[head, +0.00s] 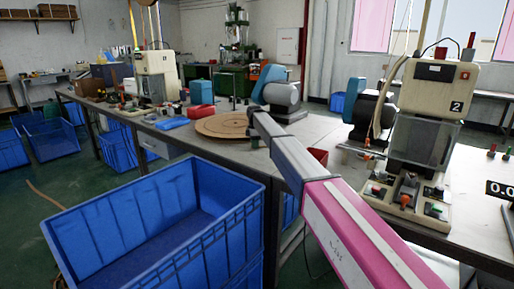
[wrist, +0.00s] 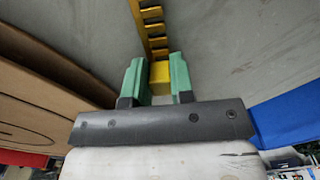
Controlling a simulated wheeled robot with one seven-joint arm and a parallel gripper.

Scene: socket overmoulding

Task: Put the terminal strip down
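The terminal strip (wrist: 152,28) is a yellow, comb-like strip with a row of teeth, seen in the wrist view. It runs from the top edge down to a yellow block (wrist: 159,72) between my gripper's green fingers. My gripper (wrist: 159,80) has both fingers against the block's sides and looks shut on it. Grey table surface (wrist: 225,45) lies beyond the strip; I cannot tell whether the strip touches it. In the head view my gripper is a small dark shape (head: 254,138) beside the round brown board, and the strip cannot be made out there.
The round brown board (head: 222,126) lies on the long table, with a flat blue item (head: 172,123) to its left. A grey motor-like machine (head: 281,97) stands behind my gripper. A moulding machine (head: 430,125) marked 2 stands right. A large blue crate (head: 235,212) is in front.

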